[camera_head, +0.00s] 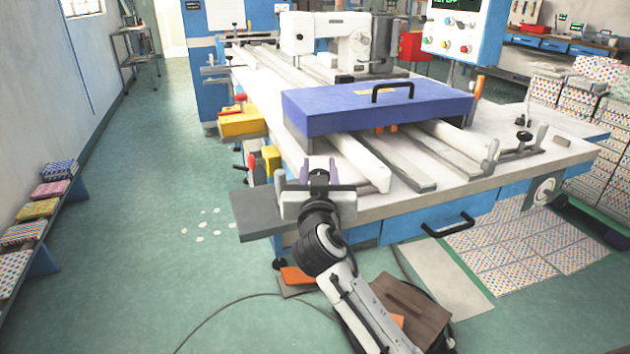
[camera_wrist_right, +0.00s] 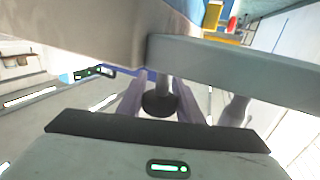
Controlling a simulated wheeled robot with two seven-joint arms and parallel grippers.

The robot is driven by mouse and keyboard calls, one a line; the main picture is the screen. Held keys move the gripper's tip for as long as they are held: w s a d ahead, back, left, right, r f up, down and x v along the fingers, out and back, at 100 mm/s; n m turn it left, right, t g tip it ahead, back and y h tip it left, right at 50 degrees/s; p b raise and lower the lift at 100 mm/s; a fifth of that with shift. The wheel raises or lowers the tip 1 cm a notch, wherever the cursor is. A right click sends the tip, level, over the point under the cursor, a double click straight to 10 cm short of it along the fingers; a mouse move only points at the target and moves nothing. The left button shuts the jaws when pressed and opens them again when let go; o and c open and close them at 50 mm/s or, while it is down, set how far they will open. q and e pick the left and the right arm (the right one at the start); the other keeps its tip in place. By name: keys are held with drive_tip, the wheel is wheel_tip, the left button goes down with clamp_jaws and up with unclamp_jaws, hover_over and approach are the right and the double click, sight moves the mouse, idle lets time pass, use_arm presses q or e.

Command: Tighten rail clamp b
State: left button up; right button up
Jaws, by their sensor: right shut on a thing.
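My right gripper (camera_head: 318,172) is at the front left corner of the long work table, beside the near ends of its rails. In the right wrist view its two purple-grey fingers (camera_wrist_right: 160,88) stand on either side of a dark round knob (camera_wrist_right: 160,104) on a short grey stem. The gripper is shut on this knob. I take it for the knob of a rail clamp, but no letter shows. The knob is hidden behind the gripper in the head view. My left gripper is not in view.
A blue-purple box with a black handle (camera_head: 345,105) lies across the rails. A grey side shelf (camera_head: 258,212) juts out left of my gripper. Yellow and red fittings (camera_head: 243,122) line the table's left side. A lever (camera_head: 490,158) stands at the front right.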

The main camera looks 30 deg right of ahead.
drive_tip(key=shift+s+d+m+g+h+b, duration=0.2)
drive_tip(key=shift+d+m+g+h+b, duration=0.05)
drive_tip(key=shift+m+g+h+b, duration=0.7)
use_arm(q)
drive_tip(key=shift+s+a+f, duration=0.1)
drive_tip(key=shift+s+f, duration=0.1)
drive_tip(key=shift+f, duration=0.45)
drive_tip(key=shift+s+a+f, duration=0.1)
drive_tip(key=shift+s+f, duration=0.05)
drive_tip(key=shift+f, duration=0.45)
use_arm(e)
drive_tip(key=shift+r+h, duration=0.1)
drive_tip(key=shift+h, duration=0.15)
drive_tip(key=o, duration=1)
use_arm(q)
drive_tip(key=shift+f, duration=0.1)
use_arm(e)
drive_tip(key=shift+o, duration=0.2)
use_arm(q)
drive_tip(key=shift+b, duration=0.3)
